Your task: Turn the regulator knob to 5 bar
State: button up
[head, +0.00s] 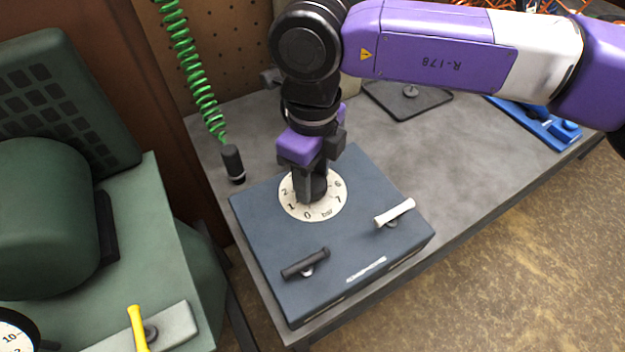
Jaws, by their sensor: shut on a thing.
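The regulator is a dark blue-grey box (335,258) on the grey bench. A round white dial (297,208) marked "bar" lies on its top, with the figures 0, 1, 2, 6 and 7 showing. The black regulator knob (317,190) stands at the dial's centre. My gripper (311,192) points down over the dial and is shut on the knob. My gripper and the knob hide the far part of the dial, including the 5. I cannot make out a pointer on the knob.
A black-handled lever (305,263) and a white-handled lever (394,213) sit on the box top. A green coiled hose (193,75) hangs at the left. A green machine (60,220) with a yellow lever (137,328) stands at left.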

jog(key=m+b, duration=0.2)
jog(key=m, duration=0.2)
jog(key=shift+m, duration=0.3)
jog(key=m+b, duration=0.3)
jog(key=m, duration=0.2)
jog(key=shift+f, duration=0.1)
jog(key=m+b, duration=0.3)
jog(key=m, duration=0.2)
jog(key=shift+m+b, duration=0.3)
jog(key=shift+m, duration=0.1)
jog(key=m+b, duration=0.2)
jog(key=m, duration=0.2)
jog(key=shift+m, duration=0.3)
jog(key=shift+r, duration=0.2)
jog(key=o, duration=1.3)
jog(key=shift+o, duration=0.2)
jog(key=shift+r+p, duration=0.35)
jog(key=shift+r, duration=3.55)
